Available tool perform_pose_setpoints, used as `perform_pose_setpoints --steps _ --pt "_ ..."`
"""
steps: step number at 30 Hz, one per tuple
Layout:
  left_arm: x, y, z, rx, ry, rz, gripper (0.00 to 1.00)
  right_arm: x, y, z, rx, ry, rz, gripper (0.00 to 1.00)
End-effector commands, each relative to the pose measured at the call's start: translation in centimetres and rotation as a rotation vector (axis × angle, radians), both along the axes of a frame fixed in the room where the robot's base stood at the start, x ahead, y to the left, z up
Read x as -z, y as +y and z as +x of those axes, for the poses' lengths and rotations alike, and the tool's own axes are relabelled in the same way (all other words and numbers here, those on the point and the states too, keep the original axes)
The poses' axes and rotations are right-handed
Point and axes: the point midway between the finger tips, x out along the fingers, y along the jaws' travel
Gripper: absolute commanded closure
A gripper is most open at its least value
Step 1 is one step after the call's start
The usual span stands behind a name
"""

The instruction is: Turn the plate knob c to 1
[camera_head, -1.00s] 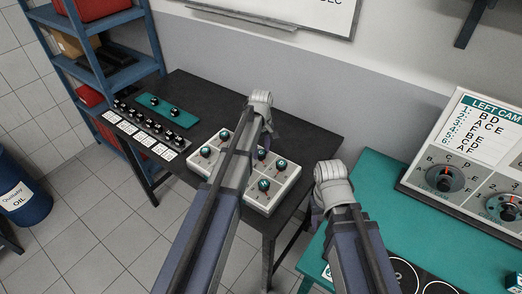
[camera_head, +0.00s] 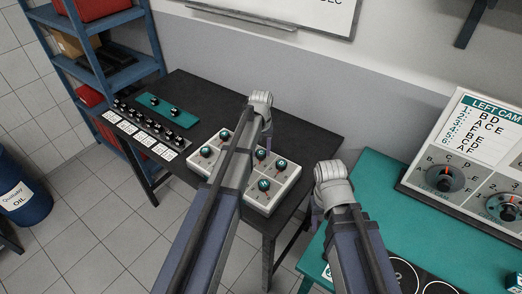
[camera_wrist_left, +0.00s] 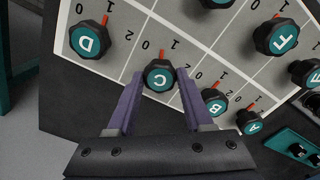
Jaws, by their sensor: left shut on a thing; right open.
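The plate (camera_head: 225,150) is a pale box with several teal-topped black knobs on the dark table. In the left wrist view, plate knob c (camera_wrist_left: 159,77) shows a teal cap lettered C. Its red pointer stands between the printed 0 and 1. My left gripper (camera_wrist_left: 158,90) has its two purple fingers on either side of knob c and is shut on it. In the head view my left forearm covers part of the plate, and I cannot make out knob c there. My right gripper (camera_head: 316,215) is open and empty, mostly hidden by its own wrist, beside the teal bench.
Knobs D (camera_wrist_left: 88,40) and B (camera_wrist_left: 214,101) are close to the left fingers. A strip of black knobs (camera_head: 150,127) and a teal panel (camera_head: 166,110) lie left of the plate. The teal bench (camera_head: 380,190) with a dial panel (camera_head: 440,200) is at right.

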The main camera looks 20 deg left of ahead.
Motion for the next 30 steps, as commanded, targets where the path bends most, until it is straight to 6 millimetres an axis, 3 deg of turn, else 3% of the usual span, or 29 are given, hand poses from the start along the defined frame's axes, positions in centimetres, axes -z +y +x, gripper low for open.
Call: perform_pose_setpoints --steps 15,30 --pt "0.01 0.04 -0.02 0.342 0.000 0.000 1.00 0.01 0.00 0.00 0.000 0.000 0.000 0.50" --pt "0.01 0.05 -0.02 0.420 0.000 0.000 1.00 0.01 0.00 0.00 0.000 0.000 0.000 0.50"
